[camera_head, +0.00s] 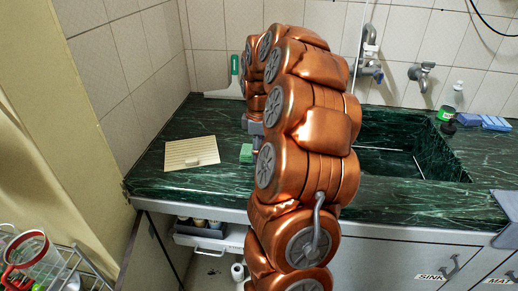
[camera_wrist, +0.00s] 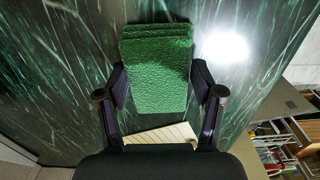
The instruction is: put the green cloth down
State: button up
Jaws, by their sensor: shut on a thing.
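The green cloth (camera_wrist: 157,62) is a thick, folded, rough-textured block between the two dark fingers of my gripper (camera_wrist: 158,84) in the wrist view. My gripper is shut on it from both sides. In the head view only a small part of the green cloth (camera_head: 246,153) shows, left of my arm and at or just above the dark green marble counter (camera_head: 218,186). I cannot tell whether it touches the counter. My arm hides most of the gripper there.
A sink (camera_head: 405,145) is to the right, with a bottle (camera_head: 453,98) and blue sponges (camera_head: 494,122) beyond. A squeegee (camera_head: 235,78) leans at the back wall.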

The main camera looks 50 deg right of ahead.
jog(key=shift+f, duration=0.15)
jog(key=o, duration=1.2)
jog(key=shift+o, duration=0.2)
notch_tip(320, 180, up, 12)
jog(key=shift+r, duration=0.2)
